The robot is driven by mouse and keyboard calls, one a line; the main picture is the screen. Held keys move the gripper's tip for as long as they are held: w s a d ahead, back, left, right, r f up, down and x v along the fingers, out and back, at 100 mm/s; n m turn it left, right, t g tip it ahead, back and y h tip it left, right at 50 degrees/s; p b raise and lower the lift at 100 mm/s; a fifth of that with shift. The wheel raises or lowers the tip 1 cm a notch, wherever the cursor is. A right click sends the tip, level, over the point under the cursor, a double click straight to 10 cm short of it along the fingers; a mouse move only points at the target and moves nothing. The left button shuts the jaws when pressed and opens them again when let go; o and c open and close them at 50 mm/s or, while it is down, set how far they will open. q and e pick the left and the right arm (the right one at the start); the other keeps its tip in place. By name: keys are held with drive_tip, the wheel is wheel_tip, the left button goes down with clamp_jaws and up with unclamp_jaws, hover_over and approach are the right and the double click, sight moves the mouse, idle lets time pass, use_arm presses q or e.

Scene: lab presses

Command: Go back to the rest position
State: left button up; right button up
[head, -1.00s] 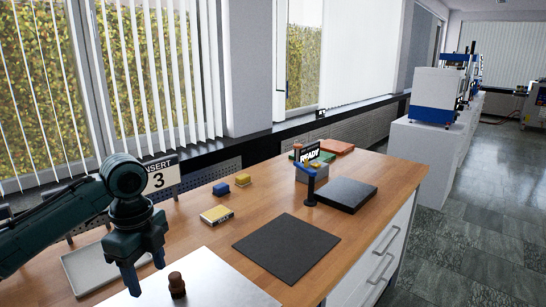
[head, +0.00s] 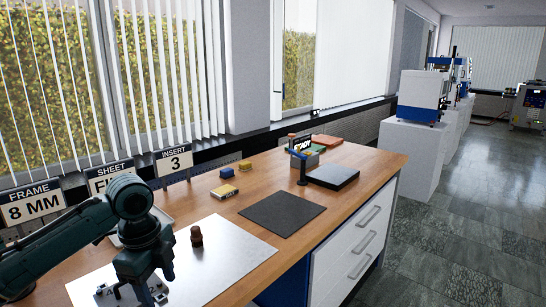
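My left gripper (head: 143,292) hangs pointing down over the metal plate (head: 225,262) at the lower left of the head view. Its fingertips are at the bottom of the picture, and I cannot tell whether they are apart. No held object can be made out. Small metal parts (head: 104,291) show beside the fingers. A brown knob-like piece (head: 196,236) stands upright on the plate, to the right of the gripper and apart from it. My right gripper is not in view.
FRAME, SHEET and INSERT signs stand at the back left. The floor (head: 440,240) at right is clear.

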use_arm(q)
drive_tip(key=s+d+f+n+t+h+p, duration=0.1)
drive_tip(key=s+d+f+n+t+h, duration=0.2)
drive_tip(key=d+f, duration=0.5)
drive_tip(key=s+d+f+n+t+h+p, duration=0.1)
drive_tip(key=s+d+f+n+t+h, duration=0.15)
drive_tip(key=d+f+n, duration=0.5)
drive_tip(key=s+a+f+n+t+y, duration=0.1)
drive_tip(key=s+a+f+n+t, duration=0.1)
drive_tip(key=s, duration=0.4)
drive_tip(key=s+a+f+n+t+y, duration=0.1)
drive_tip(key=s+a+f+n+t, duration=0.1)
drive_tip(key=s+a+f+n, duration=0.2)
drive_tip(key=shift+s+a+f+n+y+p, duration=0.15)
drive_tip(key=shift+s+a+n+y+p, duration=0.35)
drive_tip(key=shift+s+a, duration=0.65)
